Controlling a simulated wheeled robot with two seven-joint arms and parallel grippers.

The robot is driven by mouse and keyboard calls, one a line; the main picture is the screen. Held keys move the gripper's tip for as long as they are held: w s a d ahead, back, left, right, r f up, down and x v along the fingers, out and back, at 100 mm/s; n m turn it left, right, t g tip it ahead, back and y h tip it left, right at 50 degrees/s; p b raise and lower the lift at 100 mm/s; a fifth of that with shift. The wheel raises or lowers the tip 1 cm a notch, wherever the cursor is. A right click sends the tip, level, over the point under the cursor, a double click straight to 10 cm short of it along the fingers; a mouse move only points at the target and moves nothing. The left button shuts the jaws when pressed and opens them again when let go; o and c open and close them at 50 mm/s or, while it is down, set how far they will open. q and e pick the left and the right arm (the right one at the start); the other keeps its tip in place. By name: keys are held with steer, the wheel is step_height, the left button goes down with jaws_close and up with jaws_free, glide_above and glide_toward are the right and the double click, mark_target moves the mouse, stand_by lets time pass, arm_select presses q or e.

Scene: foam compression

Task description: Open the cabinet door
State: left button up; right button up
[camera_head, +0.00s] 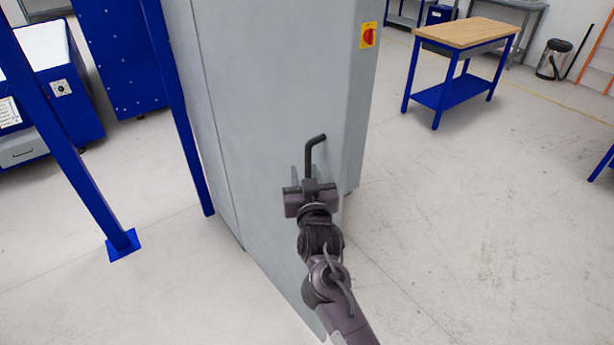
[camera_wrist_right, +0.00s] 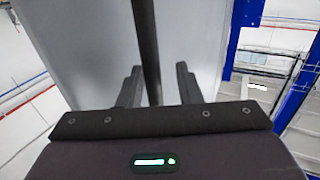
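A tall grey cabinet (camera_head: 275,80) stands in the middle of the head view. Its dark bent handle (camera_head: 316,140) sticks out near the right edge of the front face. The handle's bar (camera_wrist_right: 146,40) also runs down between the fingers in the right wrist view. My right gripper (camera_head: 315,172) is at the lower part of the handle. Its two fingers (camera_wrist_right: 158,85) are spread apart, one on each side of the bar, with gaps visible. I cannot tell whether the door stands ajar. My left gripper is not in view.
A red and yellow switch (camera_head: 368,35) is at the cabinet's upper right. A blue post (camera_head: 75,150) stands to the left. A wood-topped blue table (camera_head: 466,33) is at the back right. The floor (camera_head: 480,200) right of the cabinet is clear.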

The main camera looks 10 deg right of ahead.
steer(key=shift+f, duration=0.1)
steer(key=shift+s+d, duration=0.1)
steer(key=shift+s, duration=0.15)
steer(key=s+a+b, duration=0.1)
steer(key=s+b, duration=0.1)
steer(key=s, duration=0.5)
steer(key=shift+s, duration=0.1)
steer(key=shift+c, duration=0.2)
